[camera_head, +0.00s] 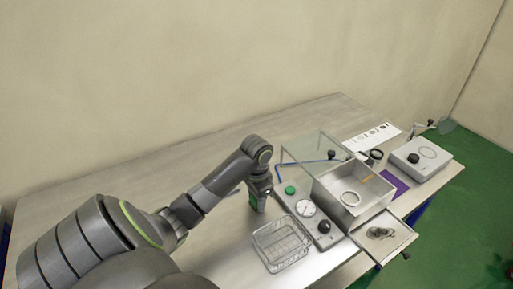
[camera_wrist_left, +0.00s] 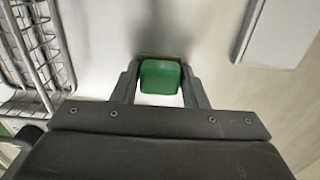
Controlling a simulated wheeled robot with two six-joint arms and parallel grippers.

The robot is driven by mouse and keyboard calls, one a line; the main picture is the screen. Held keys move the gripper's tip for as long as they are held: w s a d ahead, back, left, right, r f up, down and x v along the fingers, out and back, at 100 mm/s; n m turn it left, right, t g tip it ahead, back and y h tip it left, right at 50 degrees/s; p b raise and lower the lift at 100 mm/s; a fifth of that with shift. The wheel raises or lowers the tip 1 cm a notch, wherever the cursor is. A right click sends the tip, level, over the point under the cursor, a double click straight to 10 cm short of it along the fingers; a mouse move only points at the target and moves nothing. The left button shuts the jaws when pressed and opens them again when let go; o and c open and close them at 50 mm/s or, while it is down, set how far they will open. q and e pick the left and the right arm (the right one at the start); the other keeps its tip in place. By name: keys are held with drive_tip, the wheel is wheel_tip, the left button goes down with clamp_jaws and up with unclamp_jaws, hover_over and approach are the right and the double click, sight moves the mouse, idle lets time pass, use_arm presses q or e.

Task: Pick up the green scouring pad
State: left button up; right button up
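The green scouring pad (camera_wrist_left: 160,77) sits between the two fingertips of my left gripper (camera_wrist_left: 160,84) in the left wrist view. The fingers appear to touch its sides, so the gripper looks shut on it. A thin brownish edge shows along the pad's far side. In the head view my left gripper (camera_head: 260,208) points down at the table, just left of the grey control panel, with a bit of green at its fingers. I cannot tell whether the pad is clear of the table. My right gripper is not in view.
A wire basket (camera_head: 282,244) stands close in front of the gripper. To the right are a control panel (camera_head: 306,208) with a green button and gauge, an open metal box (camera_head: 352,216) with a raised clear lid, and a tray (camera_head: 402,241). The table's back left is clear.

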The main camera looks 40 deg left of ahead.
use_arm(q)
drive_tip(key=c, duration=0.5)
drive_tip(key=shift+o, duration=0.2)
drive_tip(key=shift+r, duration=0.1)
drive_tip(key=shift+r, duration=0.6)
wheel_tip(320, 180, up, 8)
drive_tip(key=p, duration=0.5)
drive_tip(key=shift+f, duration=0.1)
drive_tip(key=shift+r+p, duration=0.45)
drive_tip(key=shift+p, duration=0.2)
